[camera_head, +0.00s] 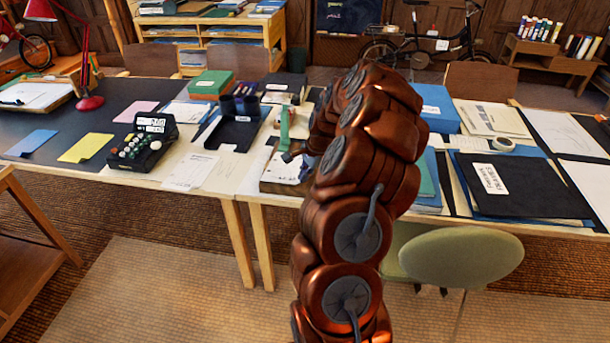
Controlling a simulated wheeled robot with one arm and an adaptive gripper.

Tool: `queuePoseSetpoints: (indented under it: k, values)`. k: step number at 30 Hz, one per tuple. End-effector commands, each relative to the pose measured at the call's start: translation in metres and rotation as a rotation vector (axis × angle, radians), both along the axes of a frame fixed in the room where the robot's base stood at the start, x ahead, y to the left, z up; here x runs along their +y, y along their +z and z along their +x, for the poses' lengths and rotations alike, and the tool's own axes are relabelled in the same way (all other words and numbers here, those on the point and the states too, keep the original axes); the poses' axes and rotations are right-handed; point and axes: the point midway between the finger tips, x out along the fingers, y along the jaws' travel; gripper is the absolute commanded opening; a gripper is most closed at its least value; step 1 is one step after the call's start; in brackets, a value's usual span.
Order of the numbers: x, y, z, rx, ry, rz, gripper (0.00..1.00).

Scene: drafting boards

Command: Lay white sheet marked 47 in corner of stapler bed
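My gripper (292,156) is a small dark shape at the table's front part, mostly hidden behind my copper-coloured arm. I cannot tell whether it is open or shut or holds anything. Below it is a low, flat bed (267,182) with a brown front, perhaps the stapler bed, with a white sheet (283,168) on it. A green upright part (284,128) stands just behind. Another white sheet (190,171) with faint print lies near the front edge to the left. The mark 47 is not readable on any sheet.
A black calculator-like machine (142,147) stands left, near yellow (86,147) and blue (31,142) sheets. A black device (233,130) stands behind the bed. Right are a labelled black folder (515,188), a blue box (438,107) and papers. A green chair (461,256) stands in front.

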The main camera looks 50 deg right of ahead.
Motion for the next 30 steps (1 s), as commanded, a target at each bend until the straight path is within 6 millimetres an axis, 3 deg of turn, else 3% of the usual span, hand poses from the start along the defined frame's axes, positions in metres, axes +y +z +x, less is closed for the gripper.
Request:
queuePoseSetpoints:
  k: [8, 19, 30]
  values:
    - [0.0003, 0.0001, -0.0001, 0.000, -0.001, 0.000, 0.00]
    - [0.0005, -0.0001, -0.0002, 0.000, -0.001, 0.001, 0.35]
    - [0.0001, 0.0021, -0.0007, -0.001, -0.001, 0.000, 0.35]
